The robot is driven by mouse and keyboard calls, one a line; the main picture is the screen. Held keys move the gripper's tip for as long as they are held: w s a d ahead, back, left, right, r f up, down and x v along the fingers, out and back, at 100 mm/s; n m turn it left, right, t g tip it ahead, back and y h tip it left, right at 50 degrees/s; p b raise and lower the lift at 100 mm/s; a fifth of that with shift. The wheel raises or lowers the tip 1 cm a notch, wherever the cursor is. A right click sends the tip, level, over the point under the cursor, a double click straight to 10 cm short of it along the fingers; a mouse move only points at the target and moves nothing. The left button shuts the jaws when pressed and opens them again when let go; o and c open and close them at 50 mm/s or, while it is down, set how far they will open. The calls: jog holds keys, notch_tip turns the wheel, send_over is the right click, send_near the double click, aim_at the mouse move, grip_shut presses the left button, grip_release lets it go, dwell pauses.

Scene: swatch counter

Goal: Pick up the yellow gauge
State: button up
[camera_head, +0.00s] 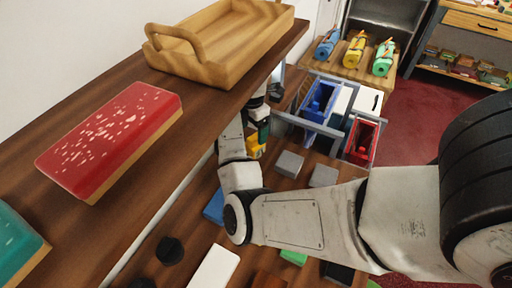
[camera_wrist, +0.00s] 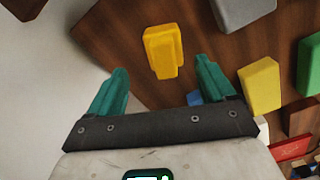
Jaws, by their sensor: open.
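A yellow stepped block (camera_wrist: 163,48), which looks like the yellow gauge, lies on the brown wooden counter (camera_wrist: 110,45) in the wrist view. My gripper (camera_wrist: 161,72) is open, its two teal fingers spread to the left and right of the near end of the block, with nothing held. The block appears beyond the fingertips and I see no contact. In the head view a yellow piece (camera_head: 254,147) shows just below my gripper (camera_head: 262,128), partly hidden by my arm. A second, paler yellow block (camera_wrist: 260,87) lies right of the fingers in the wrist view.
Grey blocks (camera_head: 289,164) lie right of my gripper; a green block (camera_wrist: 310,65) is at the wrist view's right edge. A raised shelf at left holds a wooden tray (camera_head: 215,70) and a red speckled block (camera_head: 112,138). Blue (camera_head: 318,103) and red (camera_head: 361,143) bins stand beyond.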

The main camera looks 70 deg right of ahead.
aim_at(256, 144)
jog(key=shift+f+b, duration=0.9)
jog(key=shift+f, duration=0.5)
jog(key=shift+s+f, duration=0.2)
jog(key=shift+f, duration=1)
jog(key=shift+s+f, duration=0.15)
jog(key=shift+f, duration=1)
jog(key=c, duration=1.2)
jog(key=shift+r, duration=0.15)
jog(key=shift+c, duration=0.2)
jog(key=shift+s+r, duration=0.15)
jog(key=shift+r, duration=0.05)
notch_tip(256, 144, up, 7)
jog(key=p, duration=0.3)
jog(key=shift+r, duration=0.15)
jog(key=s+a+f+p, duration=0.1)
jog(key=s+p, duration=0.4)
jog(key=s, duration=1.4)
jog(key=shift+s, duration=0.35)
